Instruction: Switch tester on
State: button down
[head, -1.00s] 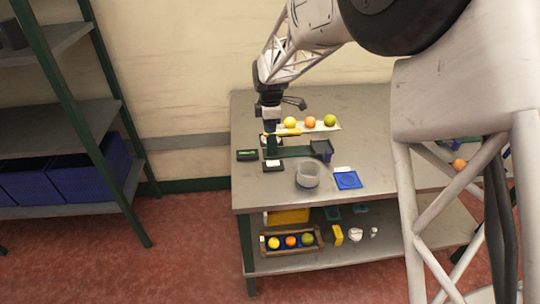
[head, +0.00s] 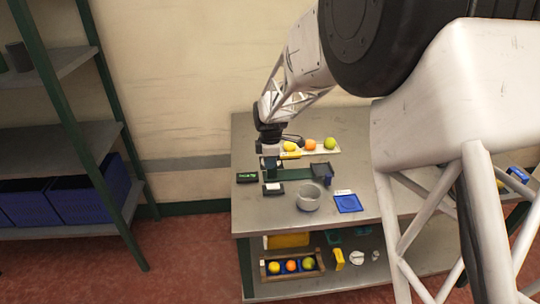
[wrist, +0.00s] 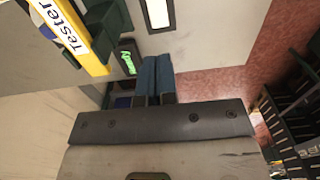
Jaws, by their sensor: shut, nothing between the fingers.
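In the head view the display (head: 247,178) is at the table's left edge, left of my gripper (head: 271,174). My gripper is shut and empty, pointing down over the tester area. Its closed blue-grey fingertips (wrist: 153,75) appear just beside the display in the wrist view. I cannot tell whether they touch anything. No switch is clearly visible.
A crate of fruit (head: 320,263) is on the lower shelf.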

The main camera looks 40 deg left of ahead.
aim_at(271, 186)
notch_tip(271, 186, down, 9)
jog(key=shift+r, duration=0.1)
dwell(0.4)
jog(key=shift+w+d, duration=0.1)
jog(key=shift+w+d+r, duration=0.25)
jog(key=shift+w+d, duration=0.15)
dwell(0.3)
jog(key=shift+r, duration=0.2)
notch_tip(271, 186, up, 14)
jog(key=w+d, duration=0.1)
jog(key=shift+w+d+f, duration=0.2)
jog(key=shift+d+f, duration=0.05)
dwell(0.4)
dwell(0.4)
